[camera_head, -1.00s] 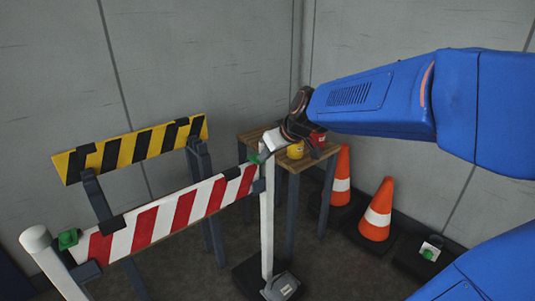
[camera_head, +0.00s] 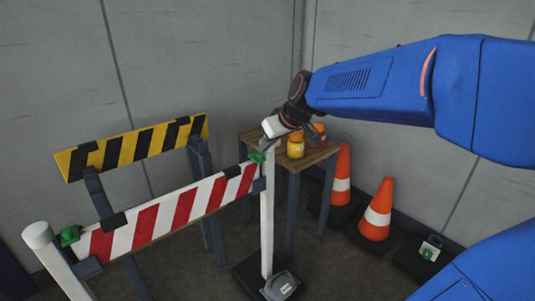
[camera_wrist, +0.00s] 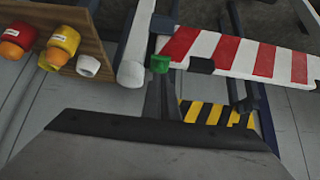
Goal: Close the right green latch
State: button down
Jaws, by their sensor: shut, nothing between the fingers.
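The right green latch (camera_head: 257,157) sits at the right end of the red-and-white striped board (camera_head: 190,207), beside the top of the white right post (camera_head: 267,215). It also shows in the wrist view (camera_wrist: 160,63), at the board's end next to the post. I cannot tell whether it is open or closed. The left green latch (camera_head: 70,236) is at the board's left end.
A wooden table (camera_head: 247,137) with a yellow jar (camera_head: 295,147) and a red jar (camera_head: 319,130) stands behind the right post. A yellow-and-black board (camera_head: 130,149) is behind at left. Orange cones (camera_head: 376,212) stand at right, near a small green-and-white object (camera_head: 430,250).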

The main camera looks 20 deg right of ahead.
jog(key=s+f+m+g, duration=0.1)
jog(key=s+f, duration=0.2)
jog(key=s, duration=0.6)
jog(key=s+d+f+m+g+h, duration=0.1)
jog(key=s+f, duration=0.2)
jog(key=s, duration=0.7)
jog(key=s+d+f+m+h, duration=0.1)
jog(key=s+f, duration=0.3)
jog(key=s, duration=0.5)
jog(key=shift+s+m+g, duration=0.3)
jog(key=shift+s+g, duration=0.1)
jog(key=shift+d, duration=0.1)
